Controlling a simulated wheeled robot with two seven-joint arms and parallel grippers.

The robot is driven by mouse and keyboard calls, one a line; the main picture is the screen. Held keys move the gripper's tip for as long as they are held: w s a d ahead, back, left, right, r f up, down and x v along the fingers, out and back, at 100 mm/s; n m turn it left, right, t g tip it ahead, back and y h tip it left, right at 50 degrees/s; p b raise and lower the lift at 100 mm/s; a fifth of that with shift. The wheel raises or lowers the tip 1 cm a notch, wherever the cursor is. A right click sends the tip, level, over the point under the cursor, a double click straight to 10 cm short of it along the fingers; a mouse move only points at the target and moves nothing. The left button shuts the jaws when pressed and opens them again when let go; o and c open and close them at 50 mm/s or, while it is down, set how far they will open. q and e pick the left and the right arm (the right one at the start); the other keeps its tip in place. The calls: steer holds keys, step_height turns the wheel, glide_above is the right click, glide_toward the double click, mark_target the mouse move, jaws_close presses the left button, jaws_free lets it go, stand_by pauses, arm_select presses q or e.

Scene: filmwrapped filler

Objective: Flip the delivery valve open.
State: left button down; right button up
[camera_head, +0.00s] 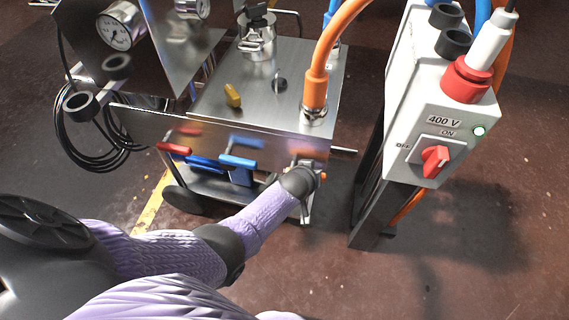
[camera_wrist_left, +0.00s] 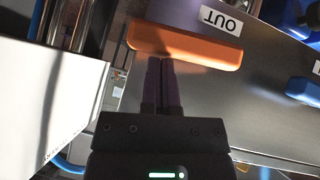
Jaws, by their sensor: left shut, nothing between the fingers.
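An orange lever handle (camera_wrist_left: 185,47) lies crosswise just beyond my left fingertips in the wrist view, below a white label reading OUT (camera_wrist_left: 220,20) on the metal panel. My left gripper (camera_wrist_left: 162,62) is shut and empty. Its dark fingers end at the handle's near edge; I cannot tell whether they touch it. In the head view my left gripper (camera_head: 312,178) is at the right end of the steel cart's front (camera_head: 230,135), where my own wrist hides most of the lever. My right gripper is not in view.
Blue levers (camera_head: 238,162) and a red lever (camera_head: 174,149) sit left along the cart front. A thick orange hose (camera_head: 322,60) rises from the cart top. A 400 V switch box (camera_head: 425,130) with a red knob stands to the right. The floor in front is clear.

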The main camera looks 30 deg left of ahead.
arm_select(q)
steer(key=shift+d+f, duration=0.15)
steer(key=shift+f, duration=0.15)
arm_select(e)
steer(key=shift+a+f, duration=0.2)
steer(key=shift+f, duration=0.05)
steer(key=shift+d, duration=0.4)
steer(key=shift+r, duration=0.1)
arm_select(q)
steer(key=s+d+r+p, duration=0.2)
steer(key=s+r+p, duration=0.4)
steer(key=r+p, duration=0.5)
steer(key=shift+s+p, duration=0.3)
steer(key=shift+p, duration=0.05)
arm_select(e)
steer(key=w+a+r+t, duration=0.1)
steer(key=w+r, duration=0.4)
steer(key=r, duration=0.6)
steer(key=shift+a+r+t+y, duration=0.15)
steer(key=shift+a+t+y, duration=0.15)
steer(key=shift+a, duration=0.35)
